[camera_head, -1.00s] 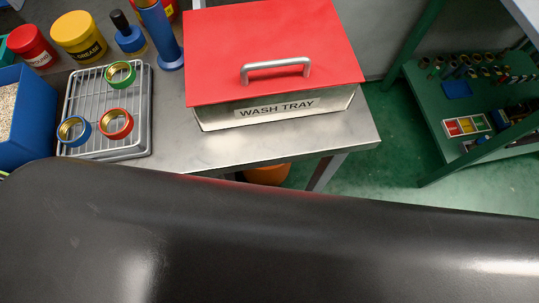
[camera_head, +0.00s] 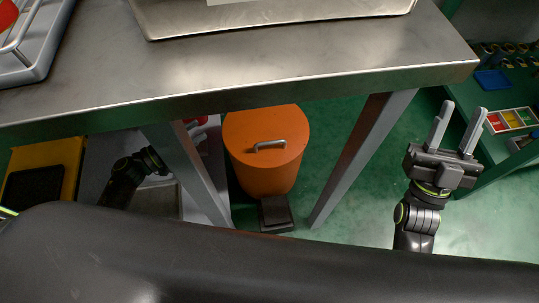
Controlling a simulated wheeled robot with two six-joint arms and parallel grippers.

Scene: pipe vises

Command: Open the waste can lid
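The orange waste can (camera_head: 262,172) stands on the floor below the bench, between two bench legs. Its round orange lid (camera_head: 240,132) is shut and has a small metal handle. A dark pedal-like block (camera_head: 275,213) is at its foot. My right gripper (camera_head: 463,110) is open and empty, to the right of the can and well apart from it, fingers pointing up in the picture. My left arm shows at the left below the bench; the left gripper (camera_head: 153,159) is mostly hidden around the bench edge and leg, so its fingers cannot be seen.
The metal bench top (camera_head: 250,65) overhangs the can's back. Bench legs (camera_head: 358,155) flank it. A yellow container (camera_head: 48,165) is at the lower left. A green shelf with a coloured tray (camera_head: 512,119) is at the far right. Green floor is clear right of the can.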

